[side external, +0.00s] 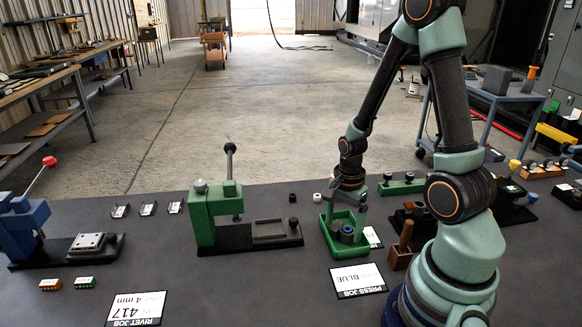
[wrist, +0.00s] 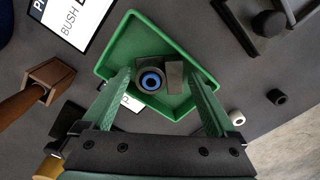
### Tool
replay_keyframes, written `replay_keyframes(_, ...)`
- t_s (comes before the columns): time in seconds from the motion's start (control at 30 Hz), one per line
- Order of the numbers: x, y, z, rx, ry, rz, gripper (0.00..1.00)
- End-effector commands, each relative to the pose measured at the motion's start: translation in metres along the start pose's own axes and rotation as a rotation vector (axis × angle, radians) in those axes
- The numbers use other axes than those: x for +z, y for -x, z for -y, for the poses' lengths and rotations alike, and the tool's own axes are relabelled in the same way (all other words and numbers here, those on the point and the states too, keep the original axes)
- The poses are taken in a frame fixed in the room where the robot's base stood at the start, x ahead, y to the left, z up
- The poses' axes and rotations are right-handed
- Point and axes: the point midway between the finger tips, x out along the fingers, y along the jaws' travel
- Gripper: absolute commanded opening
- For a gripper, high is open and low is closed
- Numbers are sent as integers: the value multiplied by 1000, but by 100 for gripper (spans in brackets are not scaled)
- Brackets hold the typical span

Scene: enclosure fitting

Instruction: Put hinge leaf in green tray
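The green tray (side external: 329,243) stands on the bench below my gripper (side external: 345,220); its rim also fills the middle of the wrist view (wrist: 131,23). In the tray are a dark round bush with a blue ring (wrist: 151,80) and a grey block-like piece (wrist: 175,78) touching or close beside it. My gripper's two green fingers (wrist: 160,84) are wide apart, over the tray, with nothing visibly clamped. I cannot tell whether the grey piece is the hinge leaf. A flat metal plate (side external: 88,241) lies on the fixture of the blue press at left.
A green press (side external: 212,212) stands left of the tray. Small metal clips (side external: 148,208) lie behind. A wooden block with a handle (side external: 401,255) is close at the tray's right. A press job card (side external: 358,280) lies in front. Dark and white rings (wrist: 276,96) (wrist: 236,117) lie beyond the tray.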

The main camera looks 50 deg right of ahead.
Motion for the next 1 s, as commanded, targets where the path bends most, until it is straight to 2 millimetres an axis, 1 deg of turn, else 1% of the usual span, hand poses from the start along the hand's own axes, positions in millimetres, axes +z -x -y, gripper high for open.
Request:
replay_keyframes(0.27, 0, 1, 0, -1, 0, 0, 100)
replay_keyframes(0.37, 0, 5, 0, -3, 0, -1, 100)
replay_keyframes(0.47, 0, 14, 1, -5, 0, -2, 100)
replay_keyframes(0.57, 0, 28, 1, -6, 0, -2, 100)
replay_keyframes(1.0, 0, 98, 1, -7, 0, -2, 100)
